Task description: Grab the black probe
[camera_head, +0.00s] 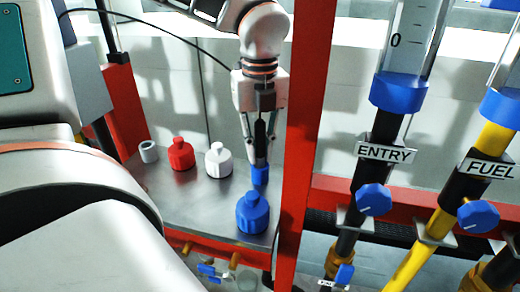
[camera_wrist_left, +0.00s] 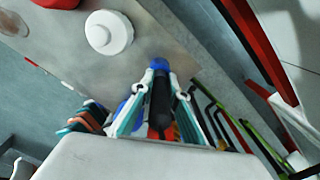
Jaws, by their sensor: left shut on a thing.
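The black probe (camera_head: 260,138) stands upright at the right part of the metal shelf, with a blue piece (camera_head: 260,175) at its lower end. I cannot tell whether that piece is a holder or part of the probe. My left gripper (camera_head: 259,150) comes down from above with one finger on each side of the probe, shut on it. In the left wrist view the black probe (camera_wrist_left: 160,98) lies between the fingers of the left gripper (camera_wrist_left: 159,76), with the blue piece (camera_wrist_left: 160,64) beyond it. My right gripper is not in view.
On the metal shelf (camera_head: 205,212) stand a blue bottle (camera_head: 252,213) in front, a white bottle (camera_head: 218,160), a red bottle (camera_head: 181,155) and a grey ring (camera_head: 149,152). A red post (camera_head: 304,130) rises close to the right of the gripper. Labelled pipes stand farther right.

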